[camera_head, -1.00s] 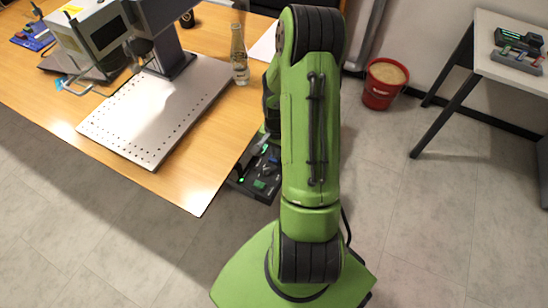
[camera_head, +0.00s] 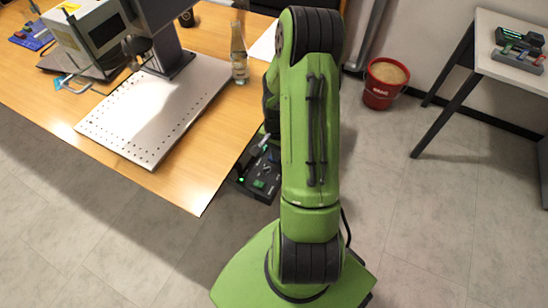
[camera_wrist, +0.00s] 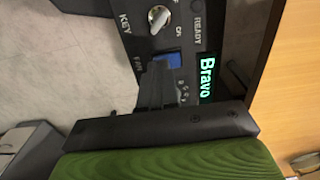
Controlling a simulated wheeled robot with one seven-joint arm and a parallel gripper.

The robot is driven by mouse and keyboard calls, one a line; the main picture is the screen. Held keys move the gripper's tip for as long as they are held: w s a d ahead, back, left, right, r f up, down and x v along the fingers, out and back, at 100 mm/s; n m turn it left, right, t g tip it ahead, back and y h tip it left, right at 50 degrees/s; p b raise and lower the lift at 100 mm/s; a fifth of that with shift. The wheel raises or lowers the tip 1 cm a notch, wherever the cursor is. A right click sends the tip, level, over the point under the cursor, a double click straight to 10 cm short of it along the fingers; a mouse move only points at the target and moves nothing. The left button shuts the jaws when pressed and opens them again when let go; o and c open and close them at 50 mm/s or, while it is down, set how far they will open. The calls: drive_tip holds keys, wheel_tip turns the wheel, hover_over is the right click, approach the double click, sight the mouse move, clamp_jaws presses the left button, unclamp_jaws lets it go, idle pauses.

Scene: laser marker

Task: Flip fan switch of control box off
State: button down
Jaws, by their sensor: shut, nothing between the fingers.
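The control box (camera_head: 259,183) is a dark box beside the table's right edge, partly hidden by my green arm. In the wrist view its black panel (camera_wrist: 188,18) fills the upper middle. The blue fan switch (camera_wrist: 173,59) sits beside the "FAN" label, below the key switch (camera_wrist: 158,18). My gripper (camera_wrist: 160,68) is shut and empty, with its dark fingertips at the fan switch, covering part of it. I cannot tell whether they touch it, or which way the switch is tipped.
A green-lit "Bravo" display (camera_wrist: 207,78) is close by on the panel. The wooden table (camera_head: 205,165) carries a perforated metal plate (camera_head: 150,115) and a glass bottle (camera_head: 238,55). A red bucket (camera_head: 383,85) stands on the floor at right, near a side table (camera_head: 500,75).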

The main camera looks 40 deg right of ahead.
drive_tip(key=shift+f+b, duration=0.4)
drive_tip(key=shift+f, duration=0.1)
drive_tip(key=shift+r+p, duration=2.7)
drive_tip(key=shift+r, duration=0.85)
